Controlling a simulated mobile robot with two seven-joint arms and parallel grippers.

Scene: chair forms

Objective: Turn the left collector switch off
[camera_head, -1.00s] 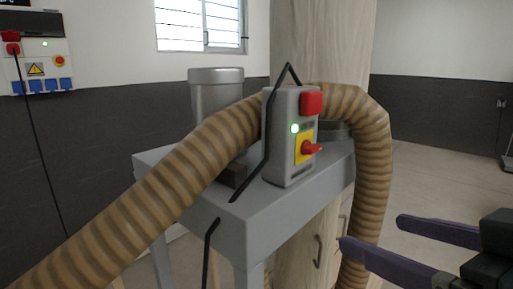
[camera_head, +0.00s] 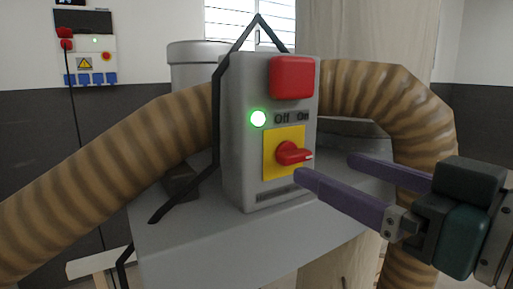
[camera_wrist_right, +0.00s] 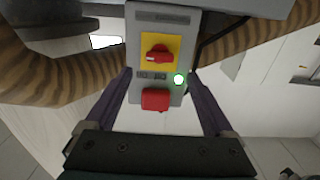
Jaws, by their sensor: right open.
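The collector switch box (camera_head: 236,150) is a grey upright box on a grey stand. Its red rotary knob (camera_head: 290,153) sits on a yellow plate (camera_head: 271,168), below "Off" and "On" labels, with its pale tip pointing right. A green light (camera_head: 258,118) glows beside the labels, and a red block (camera_head: 291,77) sits above. My right gripper (camera_head: 328,169) is open, its purple fingers in front of the box, right of and slightly below the knob. In the right wrist view the box appears upside down, with the knob (camera_wrist_right: 158,54) between the spread fingers. My left gripper is not in view.
A ribbed brown hose (camera_head: 100,165) arches behind the box and down both sides. A black cable (camera_head: 218,115) loops over the box. The grey stand top (camera_head: 220,232) lies below. A wall panel (camera_head: 92,60) hangs at the far left.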

